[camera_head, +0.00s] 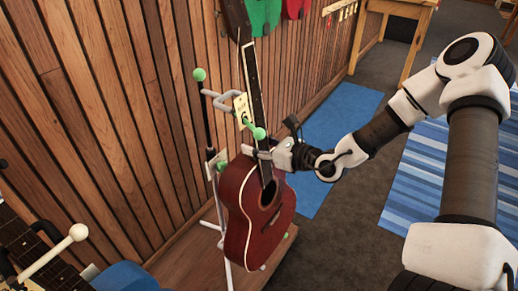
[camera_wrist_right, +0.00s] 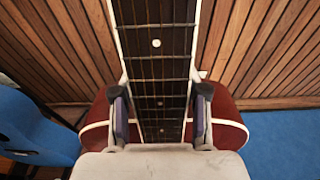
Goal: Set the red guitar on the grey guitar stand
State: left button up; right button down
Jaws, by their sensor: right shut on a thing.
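The red guitar (camera_head: 262,215) is near upright in the head view, its neck (camera_head: 252,82) leaning slightly left. My right gripper (camera_head: 264,153) is shut on the neck just above the body. In the right wrist view, the fingers (camera_wrist_right: 160,112) press both sides of the fretted neck, with red body edges (camera_wrist_right: 229,118) behind. The grey guitar stand (camera_head: 207,122) is beside and partly behind the guitar, its thin legs low down. Its green-tipped yoke (camera_head: 222,103) overlaps the neck in view. I cannot tell if the guitar's weight rests on the stand. My left gripper is out of view.
A slatted wooden wall (camera_head: 115,110) rises close behind the stand. A wooden platform (camera_head: 180,252) lies below. Another instrument neck (camera_head: 28,245) and a white-knobbed rod (camera_head: 75,234) are at lower left. A blue mat (camera_head: 340,125) and striped rug (camera_head: 420,170) lie right.

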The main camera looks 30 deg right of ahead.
aim_at(241, 154)
jog(key=shift+r+b+x, duration=0.15)
jog(key=shift+b+x, duration=0.6)
jog(key=shift+x, duration=0.05)
jog(key=shift+r+b+x, duration=0.1)
jog(key=shift+b+x, duration=0.65)
jog(key=shift+x, duration=0.05)
jog(key=shift+r+b+x, duration=0.2)
jog(key=shift+b+x, duration=0.6)
jog(key=shift+x, duration=0.45)
jog(key=shift+r, duration=0.1)
jog(key=shift+f, duration=0.2)
jog(key=shift+w+a+f+b, duration=0.1)
jog(key=shift+w+f+b, duration=0.05)
jog(key=shift+f+b, duration=1.15)
jog(key=shift+w+f+b, duration=0.1)
jog(key=shift+f+b, duration=0.95)
jog(key=shift+f, duration=0.3)
